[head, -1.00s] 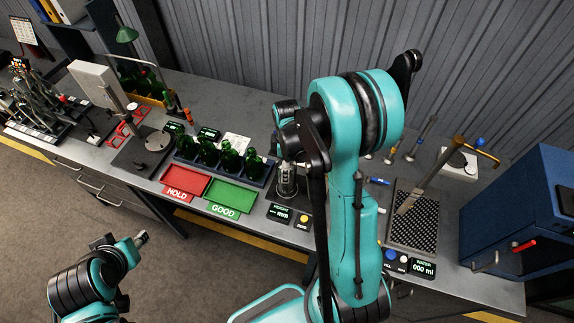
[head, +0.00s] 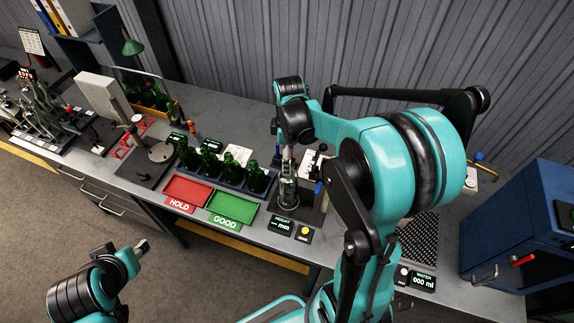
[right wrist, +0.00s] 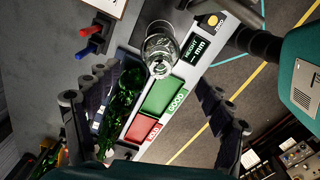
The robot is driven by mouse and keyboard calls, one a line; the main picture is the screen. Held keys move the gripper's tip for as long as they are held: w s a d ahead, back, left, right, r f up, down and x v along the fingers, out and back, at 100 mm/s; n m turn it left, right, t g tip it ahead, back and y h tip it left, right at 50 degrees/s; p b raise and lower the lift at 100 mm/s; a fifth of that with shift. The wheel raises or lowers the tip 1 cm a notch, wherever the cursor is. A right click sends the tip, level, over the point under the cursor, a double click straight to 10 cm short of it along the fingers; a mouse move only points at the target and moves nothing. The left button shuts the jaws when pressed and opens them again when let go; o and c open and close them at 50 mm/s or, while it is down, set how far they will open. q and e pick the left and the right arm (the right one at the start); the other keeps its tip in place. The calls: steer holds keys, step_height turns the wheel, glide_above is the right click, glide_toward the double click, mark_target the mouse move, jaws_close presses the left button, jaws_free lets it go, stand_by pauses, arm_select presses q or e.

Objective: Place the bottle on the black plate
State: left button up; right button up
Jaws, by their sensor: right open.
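A clear glass bottle (head: 287,192) stands upright on a dark base plate (head: 312,214) behind the height display. In the right wrist view the bottle (right wrist: 160,52) shows from above, near the top middle. My right gripper (right wrist: 150,112) is open, its two dark fingers wide apart, with nothing held between them. In the head view my right wrist is above the bottle, and the fingertips are hard to make out. Another dark plate (head: 135,172) with a round metal disc lies farther left. My left gripper (head: 143,246) is in front of the bench, away from everything; its jaws are too small to read.
A blue rack (head: 232,179) of several green bottles stands left of the clear bottle. A red HOLD tray (head: 188,190) and a green GOOD tray (head: 233,207) lie before it. A blue cabinet (head: 520,230) is at the right. A perforated dark mat (head: 420,238) is partly hidden by my arm.

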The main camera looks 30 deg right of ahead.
steer(key=s+a+r+m+t, duration=0.7)
steer(key=s+a+m, duration=0.3)
steer(key=s+m, duration=0.1)
steer(key=shift+a+r, duration=0.25)
steer(key=shift+r, duration=0.1)
